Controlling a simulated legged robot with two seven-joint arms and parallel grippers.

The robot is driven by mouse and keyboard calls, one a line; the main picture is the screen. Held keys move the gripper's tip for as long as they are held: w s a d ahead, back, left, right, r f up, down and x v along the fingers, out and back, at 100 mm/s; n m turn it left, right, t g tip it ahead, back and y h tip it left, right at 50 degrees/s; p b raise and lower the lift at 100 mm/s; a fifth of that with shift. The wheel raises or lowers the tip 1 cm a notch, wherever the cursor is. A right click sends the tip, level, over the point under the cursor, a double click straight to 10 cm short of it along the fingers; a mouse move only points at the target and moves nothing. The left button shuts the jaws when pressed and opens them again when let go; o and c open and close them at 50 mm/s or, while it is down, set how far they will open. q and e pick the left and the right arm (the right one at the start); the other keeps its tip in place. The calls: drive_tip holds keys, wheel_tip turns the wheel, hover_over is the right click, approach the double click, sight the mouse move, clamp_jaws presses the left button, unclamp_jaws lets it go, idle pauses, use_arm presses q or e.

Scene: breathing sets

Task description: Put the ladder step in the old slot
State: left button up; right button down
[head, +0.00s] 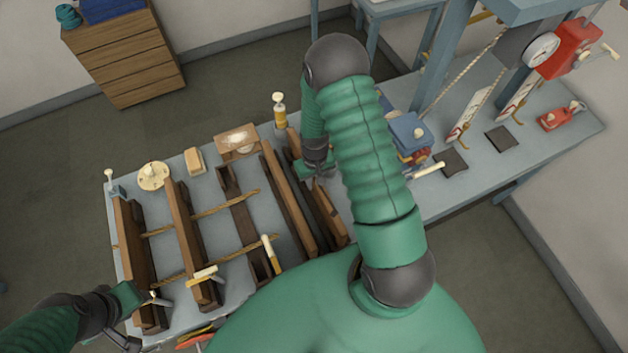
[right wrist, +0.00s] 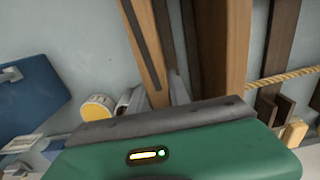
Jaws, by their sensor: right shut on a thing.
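My right gripper (head: 318,170) is at the right end of the row of wooden pieces on the bench. It is shut on a brown wooden piece (head: 326,212), which seems to be the ladder step; it also shows in the right wrist view (right wrist: 146,45) with a dark strip along it.
A round wooden disc (head: 154,176), a small block (head: 194,160) and a yellow bottle (head: 280,112) stand along the back edge. A blue device (head: 408,132) stands right of my right arm. A red clamp (head: 560,115) lies at the far right. Dark pads (head: 451,162) lie on the bench.

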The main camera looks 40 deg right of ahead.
drive_tip(key=shift+w+d+f, duration=0.1)
drive_tip(key=shift+w+f, duration=0.15)
drive_tip(key=shift+f, duration=0.25)
drive_tip(key=shift+w+d+f, duration=0.1)
drive_tip(key=shift+w+f, duration=0.1)
drive_tip(key=shift+f, duration=0.3)
drive_tip(key=shift+s+a+r, duration=0.15)
drive_tip(key=shift+s+a, duration=0.2)
drive_tip(key=c, duration=1.4)
unclamp_jaws()
drive_tip(key=shift+a, duration=0.1)
drive_tip(key=shift+o, duration=0.8)
drive_tip(key=shift+w+d, duration=0.15)
drive_tip(key=shift+d, duration=0.05)
